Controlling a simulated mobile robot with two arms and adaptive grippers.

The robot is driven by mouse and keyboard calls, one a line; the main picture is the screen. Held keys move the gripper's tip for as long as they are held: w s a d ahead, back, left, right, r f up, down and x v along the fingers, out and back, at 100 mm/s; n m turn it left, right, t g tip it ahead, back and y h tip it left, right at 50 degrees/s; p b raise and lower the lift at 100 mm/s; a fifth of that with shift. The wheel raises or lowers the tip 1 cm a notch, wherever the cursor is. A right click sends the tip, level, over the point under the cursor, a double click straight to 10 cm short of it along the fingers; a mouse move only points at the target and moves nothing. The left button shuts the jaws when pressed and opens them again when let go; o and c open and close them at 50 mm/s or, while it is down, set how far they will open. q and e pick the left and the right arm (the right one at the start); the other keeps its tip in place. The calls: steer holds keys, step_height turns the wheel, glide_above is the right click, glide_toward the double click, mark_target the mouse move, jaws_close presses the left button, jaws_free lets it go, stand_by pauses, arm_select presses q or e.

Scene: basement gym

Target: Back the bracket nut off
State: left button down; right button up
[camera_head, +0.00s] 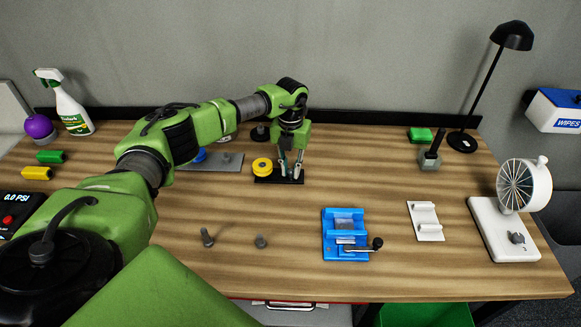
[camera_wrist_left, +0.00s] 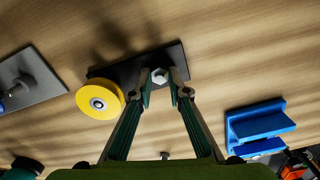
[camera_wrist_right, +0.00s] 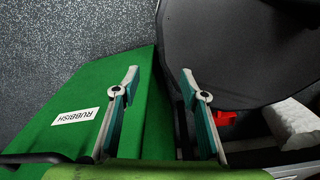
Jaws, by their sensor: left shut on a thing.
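The black bracket (camera_head: 265,179) lies on the wooden workbench, with a yellow wheel (camera_head: 262,165) at its left end. In the left wrist view, a silver hex nut (camera_wrist_left: 159,75) shows toward the right part of the dark bracket plate (camera_wrist_left: 125,72), beside the yellow wheel (camera_wrist_left: 99,99). My left gripper (camera_head: 291,172) points down over the bracket, and its fingertips (camera_wrist_left: 158,78) are shut on the hex nut, one at each side. My right gripper (camera_wrist_right: 159,76) is open and empty, away from the bench top, over a green bin.
A grey plate (camera_head: 226,161) lies left of the bracket. Two bolts (camera_head: 207,238) (camera_head: 261,241) stand near the front edge. A blue vise (camera_head: 344,235), a white holder (camera_head: 425,222) and a white fan (camera_head: 520,190) are to the right. The bench between bracket and vise is clear. The green bin (camera_wrist_right: 75,105) is labelled RUBBISH.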

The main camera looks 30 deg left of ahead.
mark_target(291, 172)
arm_select(q)
steer(key=shift+r+n, duration=0.1)
steer(key=shift+n, duration=1.5)
steer(key=c, duration=1.9)
jaws_free()
step_height(291, 172, up, 12)
